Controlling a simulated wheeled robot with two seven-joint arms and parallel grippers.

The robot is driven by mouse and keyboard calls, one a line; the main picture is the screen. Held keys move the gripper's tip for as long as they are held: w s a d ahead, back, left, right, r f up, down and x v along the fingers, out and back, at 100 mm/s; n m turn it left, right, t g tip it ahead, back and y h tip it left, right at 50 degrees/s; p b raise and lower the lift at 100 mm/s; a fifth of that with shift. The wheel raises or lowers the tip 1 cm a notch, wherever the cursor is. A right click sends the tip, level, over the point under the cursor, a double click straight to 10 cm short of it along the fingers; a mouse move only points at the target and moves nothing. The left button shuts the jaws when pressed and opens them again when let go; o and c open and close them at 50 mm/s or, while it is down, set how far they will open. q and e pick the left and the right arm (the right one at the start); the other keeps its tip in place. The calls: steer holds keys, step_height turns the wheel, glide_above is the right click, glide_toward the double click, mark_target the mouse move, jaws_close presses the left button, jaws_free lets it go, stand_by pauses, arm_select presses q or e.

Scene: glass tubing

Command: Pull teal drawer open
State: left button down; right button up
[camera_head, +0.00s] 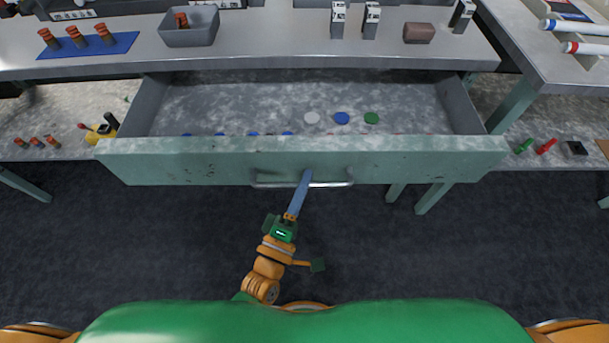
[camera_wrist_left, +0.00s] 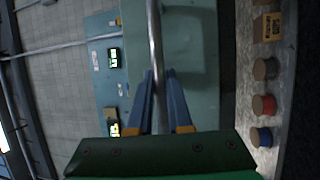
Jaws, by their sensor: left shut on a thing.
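The teal drawer (camera_head: 210,164) stands open below the workbench, its inside in view from above. A metal bar handle (camera_head: 335,184) runs along the middle of its front. My left gripper (camera_head: 305,177) is shut on the handle, near the bar's middle. In the left wrist view the two blue fingers (camera_wrist_left: 160,88) lie on either side of the handle bar (camera_wrist_left: 155,40). My right gripper is not in view.
The grey bench top (camera_head: 270,48) above the drawer carries a grey bin (camera_head: 189,30), a blue mat (camera_head: 118,47) with orange-brown pieces, and a brown block (camera_head: 419,33). A second table (camera_head: 540,70) stands at right. The dark floor (camera_head: 110,240) before the drawer is clear.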

arm_select(q)
steer(key=shift+s, duration=0.1)
stand_by(0.3)
steer(key=c, duration=0.8)
jaws_free()
steer(key=shift+c, duration=0.2)
steer(key=v, duration=0.7)
steer(key=shift+b, duration=0.3)
steer(key=shift+f, duration=0.1)
steer(key=s+a+f+m+g+y+p, duration=0.1)
steer(key=a+f+m+g+y+p, duration=0.2)
steer(key=f, duration=0.4)
steer(key=s+a+f+m+g+p, duration=0.25)
steer(key=f+m+g, duration=0.2)
steer(key=f, duration=0.25)
steer(key=s+a+f+m+g+y+p, duration=0.2)
steer(key=s+a+f+m+g, duration=0.2)
steer(key=s, duration=0.5)
steer(key=s+a+f+m+g+y+p, duration=0.2)
steer(key=s+a+f+g, duration=0.4)
steer(key=s, duration=0.3)
steer(key=shift+s+a+f+m+y, duration=0.25)
steer(key=shift+a+f+m+y, duration=0.25)
steer(key=shift+m, duration=0.35)
